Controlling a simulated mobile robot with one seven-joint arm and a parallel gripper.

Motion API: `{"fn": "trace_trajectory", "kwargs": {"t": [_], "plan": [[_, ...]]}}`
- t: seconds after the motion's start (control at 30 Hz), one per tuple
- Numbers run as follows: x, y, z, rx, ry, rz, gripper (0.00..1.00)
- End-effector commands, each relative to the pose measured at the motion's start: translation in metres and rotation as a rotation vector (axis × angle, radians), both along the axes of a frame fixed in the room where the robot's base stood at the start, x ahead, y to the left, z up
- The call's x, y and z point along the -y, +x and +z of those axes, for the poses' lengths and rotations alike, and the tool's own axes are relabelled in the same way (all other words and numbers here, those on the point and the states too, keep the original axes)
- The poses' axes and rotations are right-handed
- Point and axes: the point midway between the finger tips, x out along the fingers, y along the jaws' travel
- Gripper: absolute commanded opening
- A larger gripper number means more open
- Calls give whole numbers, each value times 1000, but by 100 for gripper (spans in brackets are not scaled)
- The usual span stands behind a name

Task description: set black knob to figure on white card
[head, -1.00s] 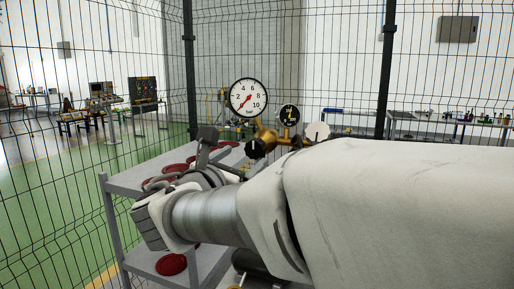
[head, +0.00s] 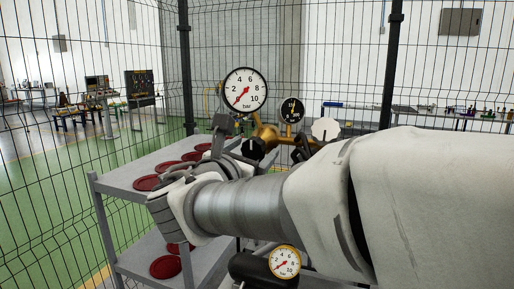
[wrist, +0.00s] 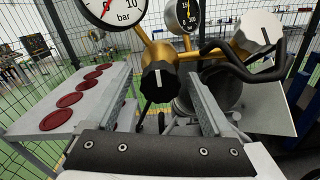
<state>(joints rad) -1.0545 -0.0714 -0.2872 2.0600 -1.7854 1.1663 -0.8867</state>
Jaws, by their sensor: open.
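The black knob (wrist: 159,82) with a white pointer line sits on the front of a brass valve body (wrist: 160,52). The line points roughly straight up in the wrist view. In the head view the knob (head: 253,149) shows beside my fingers. My gripper (wrist: 162,92) is open and empty, its two fingers on either side of the knob in the wrist view. Whether they touch it I cannot tell. The gripper (head: 230,140) is partly hidden behind my wrist in the head view. I cannot make out a white card or its figure in either view.
A large bar gauge (head: 243,91) and a small black gauge (head: 292,110) rise above the valve. A grey cart (head: 125,180) holds several red discs. A lower gauge (head: 285,262) and mesh fence stand close.

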Motion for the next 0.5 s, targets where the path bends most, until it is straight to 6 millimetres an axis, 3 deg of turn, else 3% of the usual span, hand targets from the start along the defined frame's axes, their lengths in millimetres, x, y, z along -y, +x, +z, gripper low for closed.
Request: {"fn": "trace_trajectory", "kwargs": {"t": [0.37, 0.4, 0.5], "plan": [[1, 0, 0, 0, 0, 0, 86], [1, 0, 0, 0, 0, 0, 84], [1, 0, 0, 0, 0, 0, 66]]}}
